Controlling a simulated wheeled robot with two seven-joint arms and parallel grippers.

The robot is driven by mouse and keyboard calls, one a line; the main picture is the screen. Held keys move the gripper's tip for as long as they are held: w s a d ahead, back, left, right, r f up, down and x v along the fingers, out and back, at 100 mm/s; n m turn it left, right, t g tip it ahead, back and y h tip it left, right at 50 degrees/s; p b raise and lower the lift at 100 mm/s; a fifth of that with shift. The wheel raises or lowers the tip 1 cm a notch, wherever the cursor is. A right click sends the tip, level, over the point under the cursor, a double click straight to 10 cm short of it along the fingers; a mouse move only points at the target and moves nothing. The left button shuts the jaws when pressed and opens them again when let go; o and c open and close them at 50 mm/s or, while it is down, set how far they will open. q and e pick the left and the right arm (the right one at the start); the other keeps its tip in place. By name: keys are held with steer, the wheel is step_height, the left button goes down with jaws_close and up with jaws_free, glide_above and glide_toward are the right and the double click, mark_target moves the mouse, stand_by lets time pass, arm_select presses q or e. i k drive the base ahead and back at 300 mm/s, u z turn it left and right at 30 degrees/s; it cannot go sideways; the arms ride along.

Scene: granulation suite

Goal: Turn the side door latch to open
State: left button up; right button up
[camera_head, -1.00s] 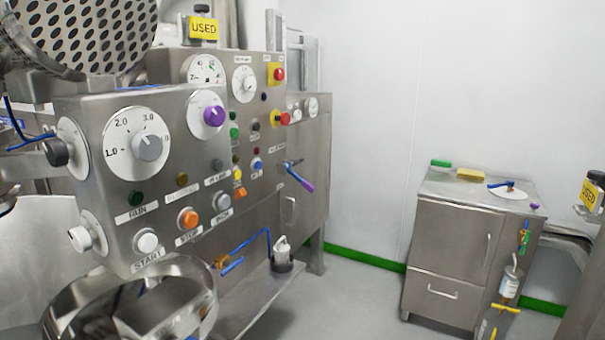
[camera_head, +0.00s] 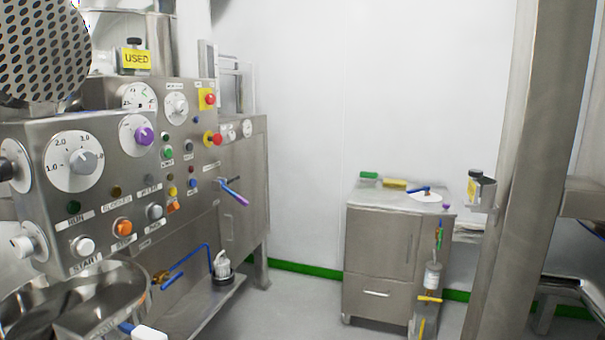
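A lever handle with a blue and purple grip (camera_head: 235,193) sticks out from the lower right of the steel control cabinet (camera_head: 110,185) and slopes down to the right. It is the most latch-like part I see, but I cannot tell whether it is the side door latch. Neither of my grippers shows in the head view.
A low steel cabinet (camera_head: 382,245) stands by the back wall, with a green object (camera_head: 369,176) and a blue-handled item (camera_head: 424,189) on top. A thick steel post (camera_head: 530,170) rises at right. A steel bowl (camera_head: 85,295) is at lower left. Clear floor (camera_head: 300,310) lies between.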

mark_target(229, 180)
steer(key=z, duration=0.4)
steer(key=i, duration=2.15)
steer(key=u, duration=1.2)
steer(key=i, duration=1.2)
steer(key=u, duration=1.1)
